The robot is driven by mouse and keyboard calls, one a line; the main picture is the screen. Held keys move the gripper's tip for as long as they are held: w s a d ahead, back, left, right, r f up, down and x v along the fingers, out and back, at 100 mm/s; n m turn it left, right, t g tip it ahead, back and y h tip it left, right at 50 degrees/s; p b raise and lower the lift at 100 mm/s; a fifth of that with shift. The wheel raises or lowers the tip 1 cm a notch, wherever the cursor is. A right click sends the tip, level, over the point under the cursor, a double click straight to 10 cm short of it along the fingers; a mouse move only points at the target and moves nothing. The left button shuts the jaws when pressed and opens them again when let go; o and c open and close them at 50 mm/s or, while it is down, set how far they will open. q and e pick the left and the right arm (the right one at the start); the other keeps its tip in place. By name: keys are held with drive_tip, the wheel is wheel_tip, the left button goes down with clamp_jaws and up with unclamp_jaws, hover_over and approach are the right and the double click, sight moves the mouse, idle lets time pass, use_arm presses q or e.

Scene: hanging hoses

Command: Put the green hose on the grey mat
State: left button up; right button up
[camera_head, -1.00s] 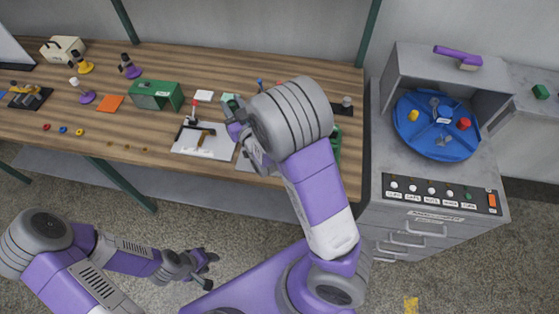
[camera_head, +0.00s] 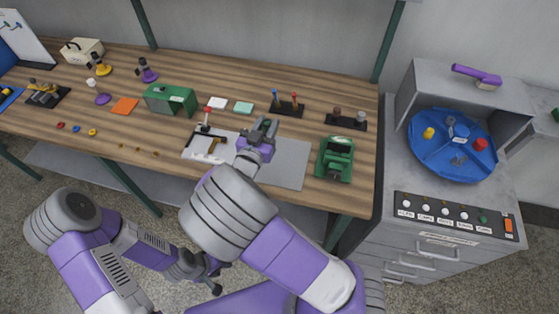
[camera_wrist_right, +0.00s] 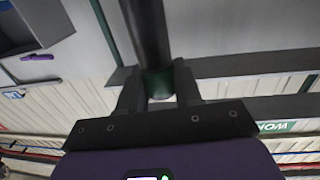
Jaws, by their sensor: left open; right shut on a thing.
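My right gripper (camera_head: 262,130) is over the left part of the grey mat (camera_head: 288,168), on the front of the wooden bench. It is shut on a dark tube with a green part, which I take for the green hose (camera_wrist_right: 158,86). The tube (camera_wrist_right: 148,35) runs up from the fingers in the right wrist view. In the head view the fingers and wrist hide most of it, and I cannot tell whether it touches the mat. My left gripper (camera_head: 213,274) is open and empty, low in front of the bench, above the floor.
A white board with a hammer-like tool (camera_head: 208,145) lies left of the mat. A green machine (camera_head: 335,158) stands at its right. A green box (camera_head: 170,98) and a dark stand with coloured pegs (camera_head: 287,105) are behind. A grey cabinet with a blue tray (camera_head: 452,145) stands right.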

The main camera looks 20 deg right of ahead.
drive_tip(key=s+f+b, duration=0.1)
drive_tip(key=f, duration=0.2)
drive_tip(key=s+a+f+m+g+h+b, duration=0.1)
drive_tip(key=f, duration=0.3)
drive_tip(key=s+a+f+g+h+b, duration=0.1)
drive_tip(key=f, duration=0.3)
drive_tip(key=shift+s+a+m+b, duration=0.1)
drive_tip(key=shift+m+b, duration=0.2)
drive_tip(key=shift+m, duration=0.1)
drive_tip(key=shift+f, duration=0.15)
drive_tip(key=o, duration=1)
